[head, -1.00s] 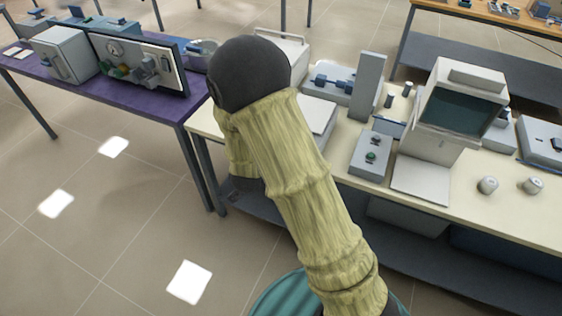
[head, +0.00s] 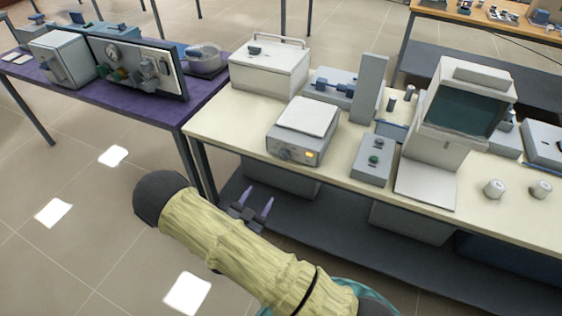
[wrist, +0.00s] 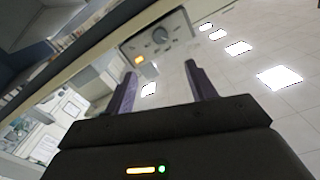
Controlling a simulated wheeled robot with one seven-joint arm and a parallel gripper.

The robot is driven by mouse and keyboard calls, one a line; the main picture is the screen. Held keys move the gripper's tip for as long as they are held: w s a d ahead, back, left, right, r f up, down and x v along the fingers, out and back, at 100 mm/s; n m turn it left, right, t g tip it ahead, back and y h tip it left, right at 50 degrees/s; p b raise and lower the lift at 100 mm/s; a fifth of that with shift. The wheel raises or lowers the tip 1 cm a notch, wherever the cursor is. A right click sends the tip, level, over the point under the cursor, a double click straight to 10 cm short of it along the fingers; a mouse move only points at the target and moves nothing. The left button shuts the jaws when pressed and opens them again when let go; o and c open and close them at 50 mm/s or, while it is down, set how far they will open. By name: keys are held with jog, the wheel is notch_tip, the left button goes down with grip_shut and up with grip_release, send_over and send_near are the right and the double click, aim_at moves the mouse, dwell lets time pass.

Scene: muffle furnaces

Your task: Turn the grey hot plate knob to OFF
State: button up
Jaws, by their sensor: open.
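The hot plate (head: 303,118) has a white square top and a grey body, and stands on the cream bench near its front left corner. Its grey front panel carries a round knob (head: 284,154) at the left and a lit orange lamp (head: 312,154) at the right. In the wrist view the knob (wrist: 160,36) shows beyond my fingers, with the lamp (wrist: 139,60) glowing beside it. I cannot read the knob's setting. My gripper (head: 258,202) is open and empty, below and in front of the panel, apart from the knob. Its two fingers (wrist: 160,74) point toward the panel.
A white lidded box (head: 268,70) stands behind the hot plate. A grey control box (head: 372,158) with two knobs and a screened instrument (head: 462,105) stand to its right. The dark lower shelf (head: 340,215) lies under the bench. The floor in front is clear.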

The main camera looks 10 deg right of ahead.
aim_at(283, 157)
jog(key=p+x, duration=0.2)
jog(key=x, duration=1.5)
jog(key=shift+w+p, duration=0.2)
jog(key=shift+p, duration=0.15)
jog(key=shift+d, duration=0.1)
jog(key=c, duration=1)
